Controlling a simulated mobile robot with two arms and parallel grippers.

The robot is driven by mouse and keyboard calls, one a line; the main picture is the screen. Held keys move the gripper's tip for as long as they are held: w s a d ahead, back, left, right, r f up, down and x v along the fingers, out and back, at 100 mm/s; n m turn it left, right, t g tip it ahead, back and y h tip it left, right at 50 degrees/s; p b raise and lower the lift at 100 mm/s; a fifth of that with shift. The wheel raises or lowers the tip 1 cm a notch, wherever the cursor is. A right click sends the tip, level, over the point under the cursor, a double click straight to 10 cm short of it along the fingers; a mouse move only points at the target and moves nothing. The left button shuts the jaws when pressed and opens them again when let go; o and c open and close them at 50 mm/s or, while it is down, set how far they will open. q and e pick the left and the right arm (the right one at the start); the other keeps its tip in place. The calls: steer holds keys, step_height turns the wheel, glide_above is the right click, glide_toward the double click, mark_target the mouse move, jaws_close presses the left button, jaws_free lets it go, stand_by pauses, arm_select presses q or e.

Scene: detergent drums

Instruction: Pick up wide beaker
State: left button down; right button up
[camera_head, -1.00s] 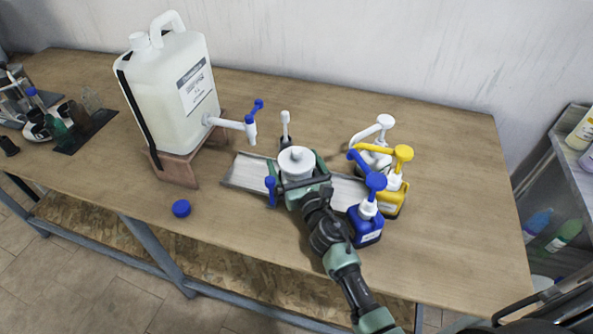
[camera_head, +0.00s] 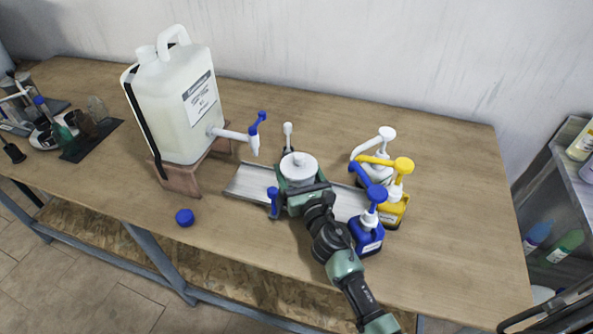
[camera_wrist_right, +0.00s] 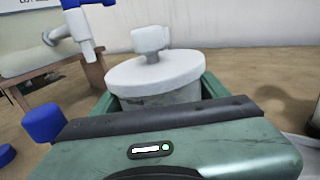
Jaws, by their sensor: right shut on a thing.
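The wide beaker, a pale round vessel with a white knobbed lid (camera_head: 299,166), is above the metal tray near the middle of the table. It also shows in the right wrist view (camera_wrist_right: 160,80). My right gripper (camera_head: 300,185), green and black, is shut around its sides and hides its lower part. I cannot tell whether the beaker's base touches the tray. My left gripper is not in view.
A white jug (camera_head: 180,105) with a blue-handled tap stands on a brown stand at left. Blue (camera_head: 367,236) and yellow (camera_head: 394,208) pump bottles stand close right of my gripper, with a white one (camera_head: 381,165) behind. A blue cap (camera_head: 185,217) lies in front. The table's right side is clear.

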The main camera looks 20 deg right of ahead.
step_height(320, 180, up, 12)
steer(key=p, duration=0.6)
steer(key=shift+f+p, duration=0.25)
steer(key=shift+p, duration=0.1)
step_height(320, 180, up, 7)
steer(key=p, duration=0.1)
